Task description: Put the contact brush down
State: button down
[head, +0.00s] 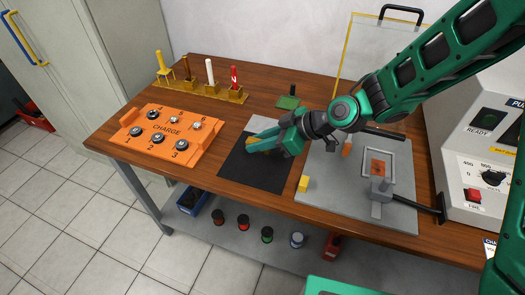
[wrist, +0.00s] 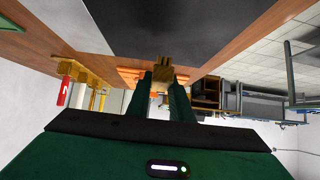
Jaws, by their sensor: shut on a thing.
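My gripper (head: 268,142) is shut on a small tan block-like thing, which I take to be the contact brush (head: 252,147), low over the black mat (head: 257,176). In the wrist view the brush (wrist: 163,72) sits between the two green fingertips (wrist: 170,88), with the dark mat (wrist: 165,22) beyond it. Most of the brush is hidden by the fingers in the head view. I cannot tell whether it touches the mat.
A white console (head: 480,170) stands far right.

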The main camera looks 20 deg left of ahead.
aim_at(260, 160)
jog(key=shift+w+f, duration=0.1)
jog(key=shift+f, duration=1.95)
jog(key=c, duration=1.6)
grip_release()
jog(key=shift+f, duration=0.1)
jog(key=shift+d+r, duration=0.25)
jog(key=shift+r, duration=0.05)
jog(key=v, duration=1.1)
jog(key=shift+d+r, duration=0.15)
jog(key=shift+d, duration=0.05)
jog(key=shift+w+d, duration=0.1)
